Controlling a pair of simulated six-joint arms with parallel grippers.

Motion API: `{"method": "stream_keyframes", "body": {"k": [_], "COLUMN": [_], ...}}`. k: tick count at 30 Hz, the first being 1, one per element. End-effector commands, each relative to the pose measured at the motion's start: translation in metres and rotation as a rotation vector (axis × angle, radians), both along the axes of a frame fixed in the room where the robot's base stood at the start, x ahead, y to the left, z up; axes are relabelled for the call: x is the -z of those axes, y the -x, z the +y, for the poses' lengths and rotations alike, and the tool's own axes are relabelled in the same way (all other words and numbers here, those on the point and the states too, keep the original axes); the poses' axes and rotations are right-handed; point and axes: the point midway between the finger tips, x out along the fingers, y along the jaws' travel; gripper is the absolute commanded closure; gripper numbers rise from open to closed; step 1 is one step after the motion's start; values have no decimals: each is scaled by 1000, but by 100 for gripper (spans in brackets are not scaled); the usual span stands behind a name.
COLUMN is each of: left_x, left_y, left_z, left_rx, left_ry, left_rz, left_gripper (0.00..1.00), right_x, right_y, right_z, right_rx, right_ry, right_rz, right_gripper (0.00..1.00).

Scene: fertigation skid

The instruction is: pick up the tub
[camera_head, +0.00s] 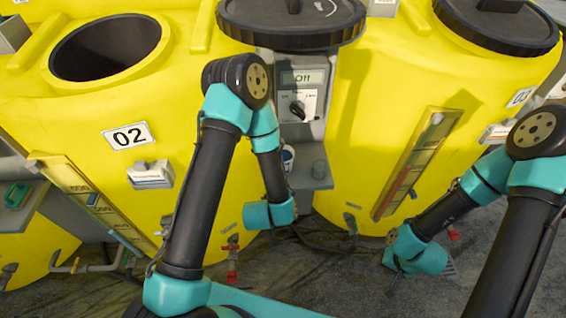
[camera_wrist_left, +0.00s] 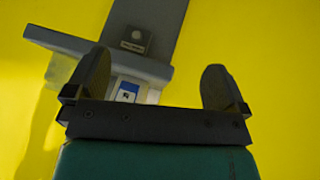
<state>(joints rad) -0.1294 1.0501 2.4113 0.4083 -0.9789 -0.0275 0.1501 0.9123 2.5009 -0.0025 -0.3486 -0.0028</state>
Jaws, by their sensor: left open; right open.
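The tub (camera_head: 287,155) is small and white with blue on it. It stands on the ledge of the grey control column, partly hidden by my left arm. In the left wrist view the tub (camera_wrist_left: 127,92) shows behind the left finger side of my left gripper (camera_wrist_left: 155,77), by the grey ledge. The left gripper is open with nothing between its fingers; touching cannot be told. In the head view it is hidden behind its own arm. My right gripper (camera_head: 391,238) is open, low at the right, small and mostly hidden by its wrist, well apart from the tub.
Large yellow tanks (camera_head: 370,130) stand either side of the grey column, whose control panel (camera_head: 300,95) reads Off. Tank 02 has an open top (camera_head: 108,47). Sight gauges (camera_head: 415,165) and red-handled valves (camera_head: 232,262) stick out. The dark floor (camera_head: 345,285) is mostly clear in front.

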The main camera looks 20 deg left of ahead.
Motion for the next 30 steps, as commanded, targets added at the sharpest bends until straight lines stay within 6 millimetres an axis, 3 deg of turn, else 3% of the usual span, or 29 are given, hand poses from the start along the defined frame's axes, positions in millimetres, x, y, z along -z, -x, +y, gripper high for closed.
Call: {"method": "stream_keyframes", "body": {"k": [6,15,30], "left_x": [-32,-77,-80], "left_y": [-24,-25,-30], "left_z": [-28,-53,-52], "left_rx": [-89,-167,-176], "left_ry": [-176,-364,-379], "left_rz": [-284,-565,-587], "left_gripper": [0,0,0], "right_x": [0,0,0], "right_y": [0,0,0], "right_z": [0,0,0], "right_rx": [0,0,0], "right_ry": [0,0,0], "right_rz": [0,0,0], "right_gripper": [57,57,57]}}
